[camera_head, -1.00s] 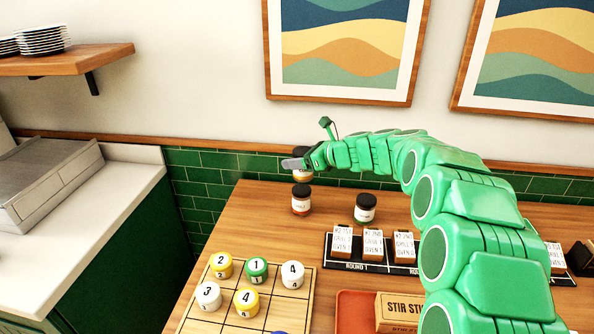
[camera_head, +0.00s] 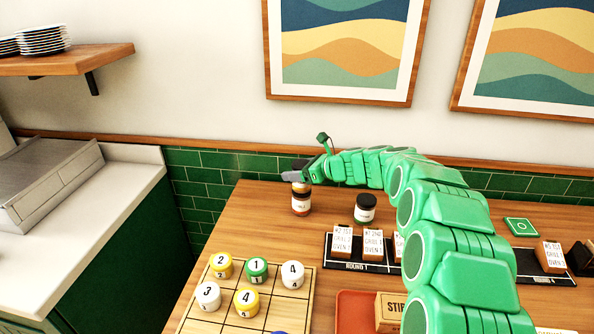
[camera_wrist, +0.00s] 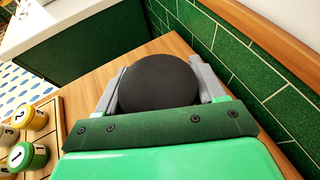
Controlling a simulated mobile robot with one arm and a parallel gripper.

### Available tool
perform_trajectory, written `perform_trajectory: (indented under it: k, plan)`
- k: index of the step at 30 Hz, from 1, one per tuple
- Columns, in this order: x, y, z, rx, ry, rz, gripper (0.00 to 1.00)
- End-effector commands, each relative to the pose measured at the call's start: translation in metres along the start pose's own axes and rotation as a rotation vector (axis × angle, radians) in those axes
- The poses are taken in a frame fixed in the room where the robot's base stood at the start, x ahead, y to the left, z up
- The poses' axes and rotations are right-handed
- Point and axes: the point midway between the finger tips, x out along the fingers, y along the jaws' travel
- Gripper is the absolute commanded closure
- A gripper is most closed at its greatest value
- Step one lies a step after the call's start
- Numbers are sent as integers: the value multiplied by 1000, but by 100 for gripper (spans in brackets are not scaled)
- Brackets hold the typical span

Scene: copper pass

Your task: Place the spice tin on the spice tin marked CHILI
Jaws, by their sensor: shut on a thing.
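My gripper (camera_head: 296,174) is at the back left of the wooden table, shut on a spice tin (camera_head: 302,187). In the wrist view, the held tin's round black lid (camera_wrist: 158,84) sits between the two grey fingers. The held tin looks upright, with a yellowish-orange lower part. Right under it stands a tin with red contents and a white label (camera_head: 301,204), whose print is too small to read for sure. Its top is hidden by the held tin. The two seem to meet, but I cannot tell if they touch.
A dark-lidded jar with a green band (camera_head: 365,209) stands just to the right. A black ticket rail (camera_head: 345,264) with cards is in front of it. A wooden grid board (camera_head: 285,309) with numbered pieces is at the front left. The green-tiled wall (camera_head: 225,162) is close behind.

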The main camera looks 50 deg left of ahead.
Motion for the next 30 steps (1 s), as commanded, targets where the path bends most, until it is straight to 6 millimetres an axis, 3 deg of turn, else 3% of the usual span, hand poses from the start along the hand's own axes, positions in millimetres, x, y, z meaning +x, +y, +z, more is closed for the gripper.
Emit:
perform_trajectory:
  k: [4,5,10,20,30]
  plan:
    - [1,0,-2,0,0,0,66]
    - [1,0,-2,0,0,0,30]
    - [0,0,-2,-1,0,0,6]
    - [0,0,1,-1,-1,0,6]
    - [-41,-1,2,-1,-2,-2,6]
